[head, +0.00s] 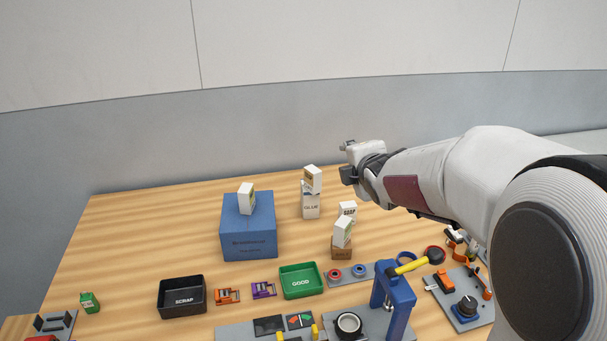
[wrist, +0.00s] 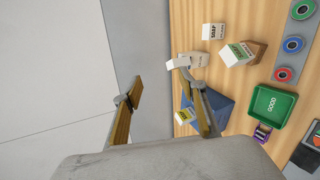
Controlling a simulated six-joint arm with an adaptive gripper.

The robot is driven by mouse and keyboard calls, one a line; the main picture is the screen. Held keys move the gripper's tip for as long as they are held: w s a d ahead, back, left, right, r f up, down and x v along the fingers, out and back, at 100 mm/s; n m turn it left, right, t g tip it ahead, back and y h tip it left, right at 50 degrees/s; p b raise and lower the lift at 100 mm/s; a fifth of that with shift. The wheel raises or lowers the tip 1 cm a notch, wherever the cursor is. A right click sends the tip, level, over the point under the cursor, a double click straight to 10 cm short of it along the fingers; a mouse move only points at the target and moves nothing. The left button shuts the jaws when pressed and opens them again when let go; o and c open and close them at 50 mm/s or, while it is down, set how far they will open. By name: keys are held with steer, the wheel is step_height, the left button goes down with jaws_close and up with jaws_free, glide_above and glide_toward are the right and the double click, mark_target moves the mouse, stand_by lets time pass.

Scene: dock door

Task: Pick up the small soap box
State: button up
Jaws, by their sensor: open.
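A small white box lettered SOAP (head: 348,208) stands on the wooden table, partly hidden in the head view by a white box in front of it. The soap box also shows near the top of the wrist view (wrist: 213,31). My gripper (head: 347,160) is above the table, up and beyond the soap box in the picture. In the wrist view my gripper (wrist: 162,82) has its fingers spread wide with nothing between them. The soap box is off to the right of the fingers there, apart from them.
A white box (head: 343,232) stands on a small brown box (head: 341,253). Another white box (head: 312,178) tops the glue box (head: 311,208). A blue box (head: 249,240) bears a third (head: 246,198). Trays, a blue press (head: 393,297) and tools fill the front. The table's left is mostly clear.

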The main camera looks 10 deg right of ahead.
steer(key=w+f+n+t+y, duration=0.25)
steer(key=w+f+n, duration=0.25)
steer(key=w+n, duration=0.6)
steer(key=n+t+y, duration=0.1)
steer(key=n+y, duration=0.5)
steer(key=n, duration=0.5)
glide_toward(318, 175)
steer(key=shift+x, duration=2.95)
steer(key=shift+w+f, duration=0.15)
steer(key=shift+x, duration=2.4)
jaws_close()
